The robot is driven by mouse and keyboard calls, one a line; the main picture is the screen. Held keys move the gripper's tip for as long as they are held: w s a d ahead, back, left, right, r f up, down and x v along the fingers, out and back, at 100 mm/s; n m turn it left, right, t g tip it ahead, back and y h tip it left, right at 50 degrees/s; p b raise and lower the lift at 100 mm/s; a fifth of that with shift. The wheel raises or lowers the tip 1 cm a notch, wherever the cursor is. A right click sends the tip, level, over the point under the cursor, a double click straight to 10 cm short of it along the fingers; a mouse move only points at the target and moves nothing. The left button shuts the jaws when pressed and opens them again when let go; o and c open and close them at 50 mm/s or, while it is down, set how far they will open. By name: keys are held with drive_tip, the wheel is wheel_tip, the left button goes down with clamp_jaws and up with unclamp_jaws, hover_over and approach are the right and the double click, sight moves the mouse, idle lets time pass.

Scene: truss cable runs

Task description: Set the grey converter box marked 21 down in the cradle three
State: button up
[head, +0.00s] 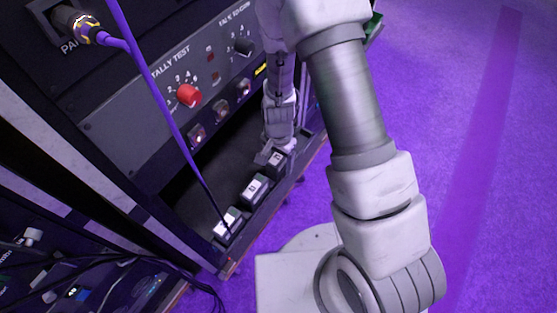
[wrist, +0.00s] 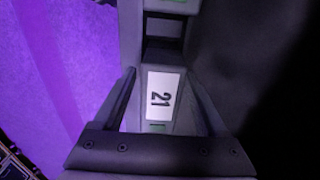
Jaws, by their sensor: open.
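The converter box marked 21 (wrist: 160,96) shows a white label in the wrist view, between the two fingers of my gripper (wrist: 163,82). The fingers are open, one on each side of it, and gaps show beside the box. It sits on the narrow ledge; a small green mark shows at its lower end. In the head view my gripper (head: 273,152) is low over the far end of the ledge, with the box (head: 278,161) just beneath it. I cannot read which cradle is number three.
Two more boxes with white labels, a middle one (head: 255,188) and a near one (head: 228,224), stand along the ledge. A dark empty recess (wrist: 163,28) lies beyond box 21. A purple cable (head: 160,95) hangs before the rack panel (head: 180,95). Purple floor is clear at right.

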wheel_tip(320, 180, up, 13)
drive_tip(key=shift+f+p, duration=0.1)
drive_tip(key=shift+p, duration=1.15)
drive_tip(key=s+d+r+n+t, duration=0.2)
drive_tip(key=s+d+r, duration=0.1)
drive_tip(key=r, duration=0.6)
drive_tip(key=s+d+r+n+t, duration=0.1)
drive_tip(key=s+d+r+n, duration=0.2)
drive_tip(key=r, duration=0.6)
drive_tip(key=s+d+r+n+t, duration=0.2)
drive_tip(key=s+d+r, duration=0.2)
drive_tip(key=r, duration=0.5)
drive_tip(key=shift+s+d+r+n+t, duration=0.3)
drive_tip(key=shift+s+r, duration=0.05)
drive_tip(key=shift+s, duration=0.8)
wheel_tip(320, 180, up, 4)
drive_tip(key=p, duration=0.3)
drive_tip(key=shift+f+p, duration=0.1)
drive_tip(key=shift+p, duration=0.3)
